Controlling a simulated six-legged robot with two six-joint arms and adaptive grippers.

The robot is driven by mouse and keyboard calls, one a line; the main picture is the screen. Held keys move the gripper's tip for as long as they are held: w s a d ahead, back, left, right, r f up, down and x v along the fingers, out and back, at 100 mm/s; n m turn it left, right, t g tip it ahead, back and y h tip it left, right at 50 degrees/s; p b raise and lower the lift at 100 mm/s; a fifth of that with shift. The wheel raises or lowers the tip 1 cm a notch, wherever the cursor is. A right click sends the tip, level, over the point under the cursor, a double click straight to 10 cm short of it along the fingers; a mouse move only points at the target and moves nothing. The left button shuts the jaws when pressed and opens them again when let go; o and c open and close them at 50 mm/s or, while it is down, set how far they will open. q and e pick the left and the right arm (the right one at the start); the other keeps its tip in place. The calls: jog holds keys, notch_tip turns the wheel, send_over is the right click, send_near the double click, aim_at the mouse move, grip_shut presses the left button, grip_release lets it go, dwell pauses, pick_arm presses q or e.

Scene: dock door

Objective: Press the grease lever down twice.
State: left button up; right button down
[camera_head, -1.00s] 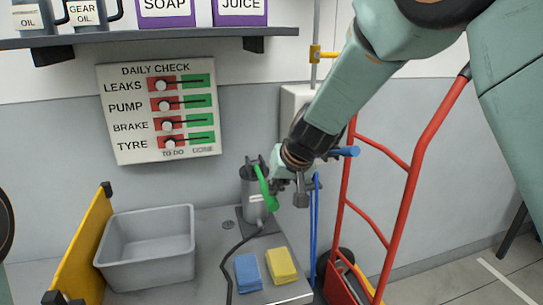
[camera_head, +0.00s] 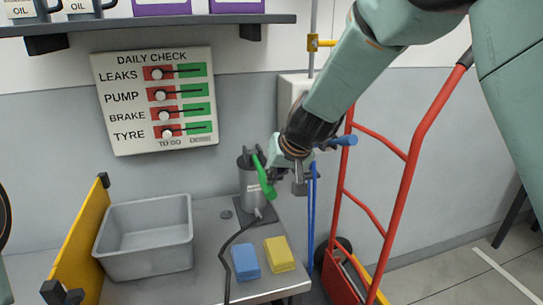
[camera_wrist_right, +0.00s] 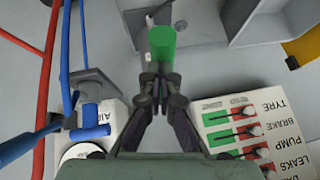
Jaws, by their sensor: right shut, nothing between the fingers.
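The grease lever is a green handle (camera_head: 264,178) on a grey cylindrical pump (camera_head: 250,195) at the back of the bench. It slants down to the right from the pump's top. My right gripper (camera_head: 298,182) is shut and empty, just right of the lever in the head view. In the right wrist view the closed fingertips (camera_wrist_right: 157,80) point at the green lever (camera_wrist_right: 162,45), close to its end. I cannot tell whether they touch it. My left gripper is not in view.
A grey bin (camera_head: 146,238), a blue sponge (camera_head: 245,262) and a yellow sponge (camera_head: 280,254) are on the bench. A daily check board (camera_head: 155,100) hangs on the wall. A red hand truck (camera_head: 412,180) stands right of the bench. A black hose (camera_head: 233,250) crosses the bench.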

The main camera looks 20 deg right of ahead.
jog(key=p+v, duration=0.3)
jog(key=v, duration=1)
jog(key=shift+s+d+f+p, duration=0.25)
jog(key=shift+s+p, duration=0.1)
jog(key=shift+s, duration=0.1)
jog(key=shift+w+a+f, duration=0.1)
jog(key=shift+w, duration=0.05)
